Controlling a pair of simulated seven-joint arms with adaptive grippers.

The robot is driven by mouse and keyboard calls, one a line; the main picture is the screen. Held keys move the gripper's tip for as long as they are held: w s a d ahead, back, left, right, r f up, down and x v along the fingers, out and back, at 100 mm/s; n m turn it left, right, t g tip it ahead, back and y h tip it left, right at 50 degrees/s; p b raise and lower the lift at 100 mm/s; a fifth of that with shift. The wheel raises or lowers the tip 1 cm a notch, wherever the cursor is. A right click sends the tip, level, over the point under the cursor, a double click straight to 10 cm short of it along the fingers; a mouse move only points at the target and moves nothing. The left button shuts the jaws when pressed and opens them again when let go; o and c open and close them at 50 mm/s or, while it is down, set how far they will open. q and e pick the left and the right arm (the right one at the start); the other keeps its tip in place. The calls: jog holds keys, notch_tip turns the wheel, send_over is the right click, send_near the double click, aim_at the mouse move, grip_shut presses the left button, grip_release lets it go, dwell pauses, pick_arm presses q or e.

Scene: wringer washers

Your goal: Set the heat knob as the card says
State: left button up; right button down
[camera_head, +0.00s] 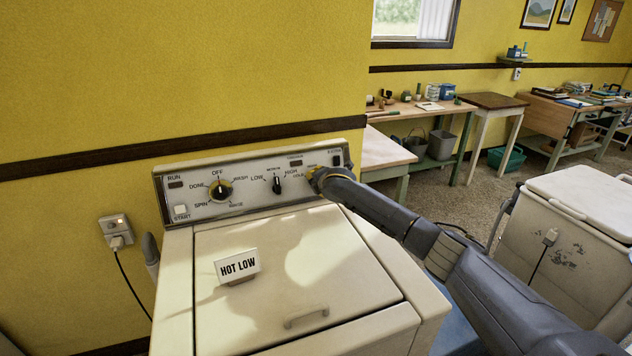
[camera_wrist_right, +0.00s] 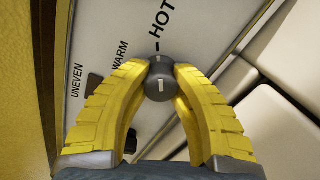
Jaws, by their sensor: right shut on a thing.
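The washer's control panel (camera_head: 240,196) stands at the back of the white washer. A white card (camera_head: 237,267) on the lid reads "HOT LOW". My right gripper (camera_head: 318,178) is at the right part of the panel and hides the heat knob in the head view. In the right wrist view, the yellow fingers of my right gripper (camera_wrist_right: 160,85) are shut on the dark grey heat knob (camera_wrist_right: 160,80). "HOT" and "WARM" are printed near it. My left gripper is not in view.
A cycle dial (camera_head: 219,190) and a black LOW-to-HIGH knob (camera_head: 277,184) sit left of my right gripper; the black knob points roughly up. A start button (camera_head: 181,211) is at lower left. Another white appliance (camera_head: 570,240) stands at right.

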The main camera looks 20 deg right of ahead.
jog(key=shift+w+d+r, duration=0.1)
jog(key=shift+d+r, duration=0.15)
jog(key=shift+r, duration=0.1)
jog(key=c, duration=1.5)
grip_release()
jog(key=shift+c, duration=0.2)
jog(key=o, duration=0.4)
jog(key=shift+f, duration=0.1)
jog(key=shift+o, duration=0.7)
jog(key=shift+a+f, duration=0.1)
jog(key=shift+f, duration=0.05)
jog(key=shift+s, duration=0.2)
jog(key=v, duration=1.1)
jog(key=shift+s, duration=0.35)
